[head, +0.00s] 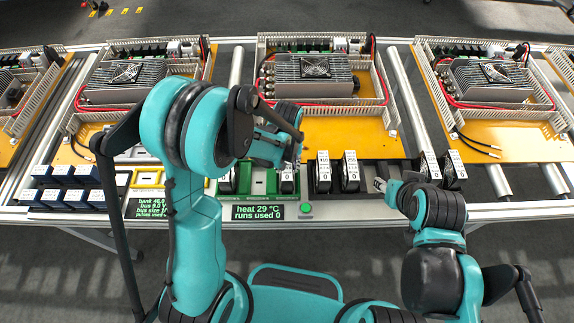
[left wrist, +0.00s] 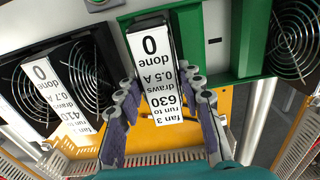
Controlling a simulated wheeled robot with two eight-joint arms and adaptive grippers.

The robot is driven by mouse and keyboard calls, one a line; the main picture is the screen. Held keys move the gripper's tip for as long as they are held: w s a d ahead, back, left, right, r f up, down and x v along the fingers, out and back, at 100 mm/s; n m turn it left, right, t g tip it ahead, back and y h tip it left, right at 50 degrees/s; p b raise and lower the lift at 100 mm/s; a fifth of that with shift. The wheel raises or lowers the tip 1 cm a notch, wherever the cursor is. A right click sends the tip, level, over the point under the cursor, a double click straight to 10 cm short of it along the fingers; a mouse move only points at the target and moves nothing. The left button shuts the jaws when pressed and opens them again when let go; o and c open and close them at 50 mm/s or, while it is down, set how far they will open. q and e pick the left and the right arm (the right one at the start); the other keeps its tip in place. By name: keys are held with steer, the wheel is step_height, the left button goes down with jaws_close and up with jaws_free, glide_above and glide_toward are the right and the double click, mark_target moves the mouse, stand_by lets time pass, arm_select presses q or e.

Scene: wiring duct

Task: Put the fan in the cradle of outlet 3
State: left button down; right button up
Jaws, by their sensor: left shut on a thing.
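My left gripper (head: 290,150) is shut on a black fan with a white label (head: 287,182). In the left wrist view the fingers (left wrist: 163,100) flank this fan (left wrist: 160,75), whose label reads fan 3, run to 630, draws 0.5 A, 0 done. It stands upright at the right end of the green cradle unit (head: 260,188), with green walls (left wrist: 238,50) beside it. I cannot tell whether it is fully seated. A bare green stretch lies left of it, then another fan (head: 226,182). Outlet numbers are not readable. My right gripper (head: 380,185) is right of the cradles, its fingers too small to judge.
Two labelled fans (head: 322,172) (head: 349,171) stand just right of the green unit, one close to my left fingers. More fans (head: 430,166) stand beyond my right gripper. A display (head: 258,212) reads heat 29 °C, runs used 0. A green button (head: 306,208) sits beside it.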

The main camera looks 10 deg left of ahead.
arm_select(q)
steer(key=shift+f, duration=0.15)
steer(key=c, duration=1)
jaws_free()
steer(key=shift+r, duration=0.25)
step_height(320, 180, up, 11)
steer(key=p, duration=0.3)
steer(key=shift+s+a+r+m+t, duration=0.4)
steer(key=shift+s+a+r+t, duration=0.9)
steer(key=shift+s+r, duration=0.65)
steer(key=shift+s+a+r+m+t, duration=0.4)
steer(key=shift+s+a+r+t, duration=0.9)
steer(key=shift+s+r, duration=0.65)
steer(key=shift+s+a+r+m+t, duration=0.4)
steer(key=shift+s+a+r+t, duration=0.6)
steer(key=shift+s+a+r, duration=0.75)
